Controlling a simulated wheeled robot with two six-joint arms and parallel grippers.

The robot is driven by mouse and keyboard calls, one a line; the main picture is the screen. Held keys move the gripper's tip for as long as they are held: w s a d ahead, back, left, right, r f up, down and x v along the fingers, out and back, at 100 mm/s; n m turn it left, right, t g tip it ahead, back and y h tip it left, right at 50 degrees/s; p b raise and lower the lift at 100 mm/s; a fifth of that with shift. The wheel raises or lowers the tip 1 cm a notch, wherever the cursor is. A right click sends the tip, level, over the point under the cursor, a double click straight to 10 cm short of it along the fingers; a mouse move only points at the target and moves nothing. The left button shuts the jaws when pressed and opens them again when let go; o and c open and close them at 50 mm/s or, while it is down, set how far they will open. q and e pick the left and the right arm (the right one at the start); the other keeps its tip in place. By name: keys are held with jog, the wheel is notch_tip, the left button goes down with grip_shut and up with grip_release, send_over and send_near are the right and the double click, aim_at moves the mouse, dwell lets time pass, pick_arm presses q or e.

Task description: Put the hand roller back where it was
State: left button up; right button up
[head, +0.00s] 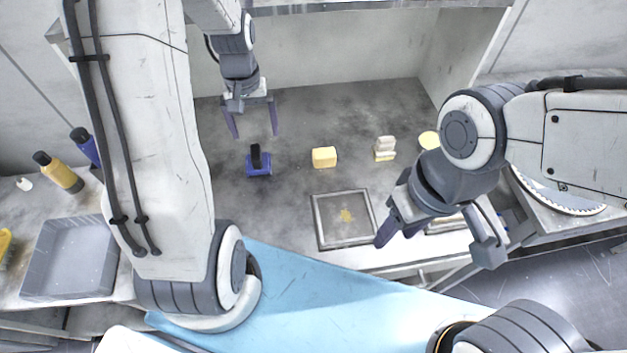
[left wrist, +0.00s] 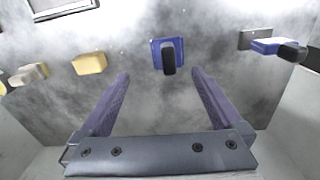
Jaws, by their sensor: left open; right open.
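A blue tool with a black handle (head: 258,165), which looks like the hand roller, rests on the grey worktop. It also shows in the left wrist view (left wrist: 164,52), just beyond the fingertips. My left gripper (head: 253,134) is open and empty, behind the blue tool and apart from it; its two fingers show in the left wrist view (left wrist: 160,73). A second blue tool with a black handle (left wrist: 272,47) lies by a grey plate (left wrist: 252,39); in the head view my left arm hides that area. My right gripper (head: 437,246) is open and empty near the front right.
A yellow block (head: 324,157) and a stack of pale blocks (head: 385,148) stand to the right. A framed square plate (head: 319,222) lies in front. At the left are a grey tray (head: 68,258) and a yellow bottle (head: 58,172). A toothed disc (head: 560,196) is at the right.

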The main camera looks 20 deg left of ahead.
pick_arm(q)
jog(key=s+d+r+m, duration=0.2)
jog(key=d+r+m, duration=0.15)
jog(key=d, duration=0.65)
jog(key=s+d+r+m, duration=0.2)
jog(key=s+d+m, duration=0.2)
jog(key=s, duration=0.5)
jog(key=s+d+r+m+h, duration=0.1)
jog(key=s+d+r+m, duration=0.2)
jog(key=s+d, duration=0.6)
jog(key=shift+d+m, duration=0.3)
jog(key=shift+m, duration=0.45)
